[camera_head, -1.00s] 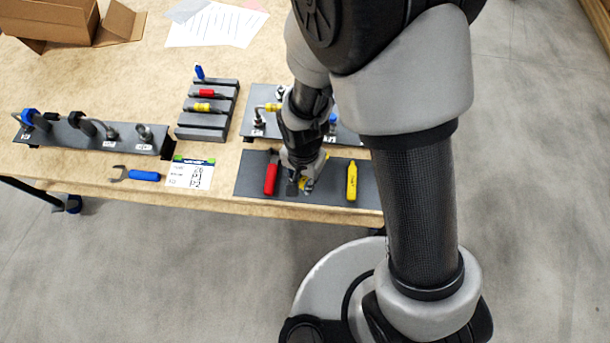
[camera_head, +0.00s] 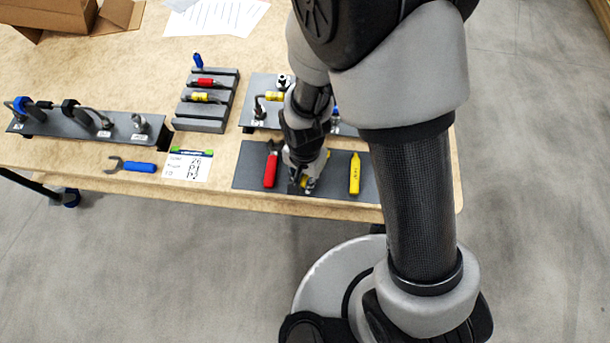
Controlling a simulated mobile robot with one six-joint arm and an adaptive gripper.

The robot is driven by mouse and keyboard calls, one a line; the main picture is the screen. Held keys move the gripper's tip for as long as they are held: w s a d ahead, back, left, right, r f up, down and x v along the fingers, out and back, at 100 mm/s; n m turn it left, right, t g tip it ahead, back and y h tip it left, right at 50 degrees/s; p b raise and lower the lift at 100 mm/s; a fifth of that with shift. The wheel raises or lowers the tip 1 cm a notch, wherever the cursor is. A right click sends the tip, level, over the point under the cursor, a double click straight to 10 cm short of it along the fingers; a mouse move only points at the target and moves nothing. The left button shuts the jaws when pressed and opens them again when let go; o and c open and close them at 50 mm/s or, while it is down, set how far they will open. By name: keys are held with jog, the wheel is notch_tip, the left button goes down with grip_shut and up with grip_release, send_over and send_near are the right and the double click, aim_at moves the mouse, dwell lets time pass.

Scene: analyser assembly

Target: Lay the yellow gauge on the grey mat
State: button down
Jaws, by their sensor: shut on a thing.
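The grey mat (camera_head: 335,193) lies along the table's front edge. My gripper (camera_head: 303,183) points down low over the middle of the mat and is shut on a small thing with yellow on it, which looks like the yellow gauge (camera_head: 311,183). Only small parts of it show past the fingers. I cannot tell whether it touches the mat. A red-handled tool (camera_head: 270,169) lies on the mat left of my gripper. A long yellow tool (camera_head: 354,173) lies on the mat to the right.
A grey slotted block (camera_head: 201,124) with several coloured tools stands behind left. A fixture plate (camera_head: 257,84) is right behind the mat, partly hidden by my arm. A label card (camera_head: 188,165) and blue-handled wrench (camera_head: 139,166) lie left. Another plate (camera_head: 65,127) holds fittings.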

jog(key=shift+f+b, duration=0.35)
jog(key=shift+f, duration=0.05)
jog(key=c, duration=1.3)
grip_release()
jog(key=shift+c, duration=0.2)
notch_tip(320, 180, up, 12)
